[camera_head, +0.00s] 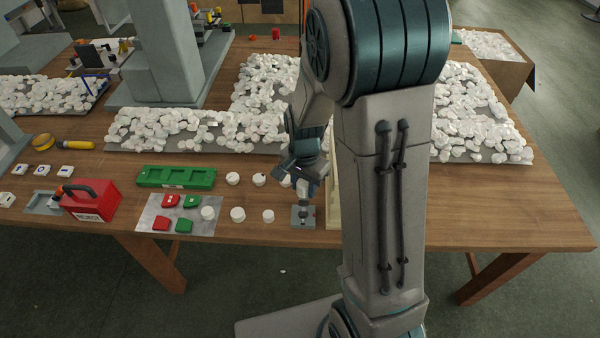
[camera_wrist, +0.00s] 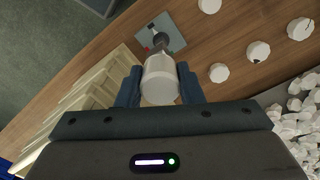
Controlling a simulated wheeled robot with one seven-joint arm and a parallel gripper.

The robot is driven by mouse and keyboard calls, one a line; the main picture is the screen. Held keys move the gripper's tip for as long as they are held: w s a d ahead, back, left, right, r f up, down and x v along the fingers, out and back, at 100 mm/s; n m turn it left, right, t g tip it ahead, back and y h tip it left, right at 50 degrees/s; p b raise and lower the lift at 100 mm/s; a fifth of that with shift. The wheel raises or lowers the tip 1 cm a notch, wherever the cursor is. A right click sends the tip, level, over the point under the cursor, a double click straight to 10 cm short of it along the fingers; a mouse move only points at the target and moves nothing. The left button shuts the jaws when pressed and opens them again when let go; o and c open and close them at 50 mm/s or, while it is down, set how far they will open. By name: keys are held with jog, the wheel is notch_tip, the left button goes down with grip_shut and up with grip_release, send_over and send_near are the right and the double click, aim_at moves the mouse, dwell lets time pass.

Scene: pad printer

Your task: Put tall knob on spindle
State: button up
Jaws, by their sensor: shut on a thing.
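My gripper (camera_wrist: 160,88) is shut on a tall white knob (camera_wrist: 160,80), its fingers on either side of it in the wrist view. In the head view my gripper (camera_head: 303,184) is above the front table edge, with the held knob (camera_head: 303,189) below it. The dark metal spindle (camera_wrist: 159,41) rises from a small grey plate (camera_wrist: 175,30) with a red mark, just beyond the knob. The plate also shows in the head view (camera_head: 296,221), directly under my gripper. The knob partly hides the spindle; I cannot tell whether they touch.
Several white knobs (camera_head: 238,214) stand left of the plate. A cream slatted rack (camera_wrist: 85,100) is close beside my gripper. A green tray (camera_head: 176,177), a red box (camera_head: 90,201) and a sheet with red and green pieces (camera_head: 150,213) lie farther left. White pieces (camera_head: 185,130) are heaped behind.

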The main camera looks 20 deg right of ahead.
aim_at(303, 199)
jog(key=shift+w+d, duration=0.1)
jog(key=shift+w, duration=0.15)
jog(key=shift+s, duration=0.1)
jog(key=shift+f+b, duration=1.35)
jog(key=shift+f, duration=0.25)
dwell(0.4)
jog(key=shift+f+b, duration=0.75)
jog(key=shift+f, duration=0.15)
jog(key=shift+f+b, duration=0.45)
jog(key=shift+f, duration=0.1)
